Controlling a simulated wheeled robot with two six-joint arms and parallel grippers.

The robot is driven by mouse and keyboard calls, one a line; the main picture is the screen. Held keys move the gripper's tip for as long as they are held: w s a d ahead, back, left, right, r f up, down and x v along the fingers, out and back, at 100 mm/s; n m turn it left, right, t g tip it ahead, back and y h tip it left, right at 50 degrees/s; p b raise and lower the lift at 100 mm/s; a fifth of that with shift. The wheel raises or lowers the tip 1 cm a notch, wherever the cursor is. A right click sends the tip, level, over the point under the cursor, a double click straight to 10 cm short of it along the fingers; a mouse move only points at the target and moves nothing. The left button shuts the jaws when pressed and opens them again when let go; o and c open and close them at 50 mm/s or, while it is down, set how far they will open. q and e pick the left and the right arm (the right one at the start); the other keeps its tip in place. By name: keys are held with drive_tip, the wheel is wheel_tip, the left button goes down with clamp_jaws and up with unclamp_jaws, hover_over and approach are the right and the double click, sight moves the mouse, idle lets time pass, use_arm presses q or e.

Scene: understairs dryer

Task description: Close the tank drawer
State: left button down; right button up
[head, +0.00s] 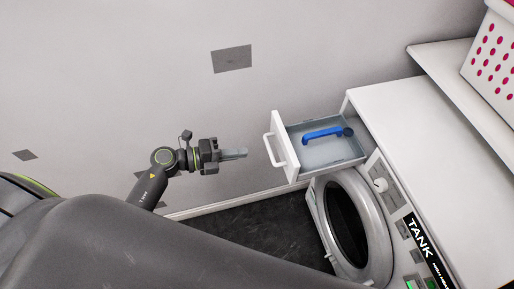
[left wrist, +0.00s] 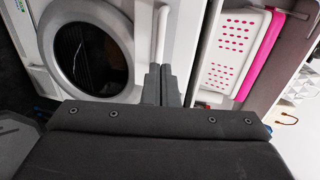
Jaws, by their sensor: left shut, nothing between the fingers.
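The tank drawer (head: 287,146) is pulled out from the top of the white dryer (head: 398,110) in the head view. Its white front has a loop handle (head: 268,150), and a blue piece lies inside the drawer's grey tray (head: 325,158). My left gripper (head: 244,153) is shut and empty, to the left of the handle and pointing at it, with a small gap in the picture. In the left wrist view, the shut fingers (left wrist: 161,84) appear just below the white handle (left wrist: 161,35); contact cannot be told. My right gripper is not seen.
The round dryer door (head: 352,228) is below the drawer, above a dark floor (head: 245,232). A white basket with pink dots (head: 492,62) stands on a shelf (head: 455,85) at the right.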

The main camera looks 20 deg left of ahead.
use_arm(q)
drive_tip(key=x, duration=0.5)
drive_tip(key=shift+w+d+p, duration=0.25)
drive_tip(key=shift+d+p, duration=0.05)
drive_tip(key=shift+p, duration=0.05)
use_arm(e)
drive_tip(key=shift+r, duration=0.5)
use_arm(q)
drive_tip(key=shift+w, duration=0.1)
